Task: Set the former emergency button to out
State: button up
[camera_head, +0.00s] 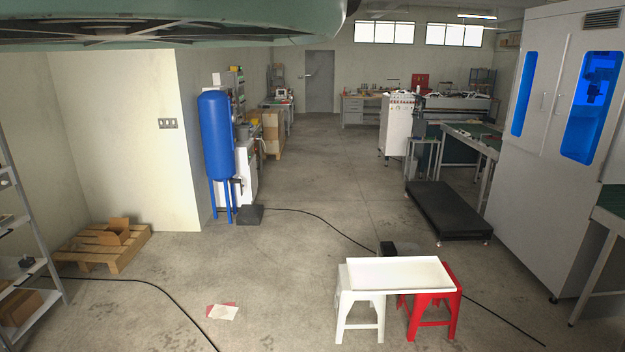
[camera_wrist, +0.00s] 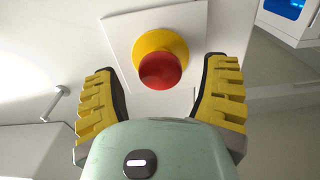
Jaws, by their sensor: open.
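The emergency button is close in front of my gripper in the wrist view, with a red cap (camera_wrist: 161,72) on a yellow collar (camera_wrist: 152,43). It is mounted on a white square plate (camera_wrist: 192,17). My gripper (camera_wrist: 162,85) is open, with one yellow ridged finger to the left of the red cap and one to the right. Gaps show between the cap and both fingers. Whether the button is pressed in or out is hard to tell from this angle. The head view does not show the button or my gripper clearly.
The head view shows a large grey machine cabinet (camera_head: 542,130) at the right. A white tray (camera_head: 395,274) rests on a white stool (camera_head: 358,315) and a red stool (camera_head: 440,312). A blue tank (camera_head: 216,135) stands at left. A cable crosses the open concrete floor.

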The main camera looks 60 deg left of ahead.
jog(key=shift+w+d, duration=0.4)
jog(key=shift+w, duration=0.15)
jog(key=shift+c, duration=0.3)
jog(key=c, duration=1.2)
jog(key=shift+f, duration=0.15)
grip_shut()
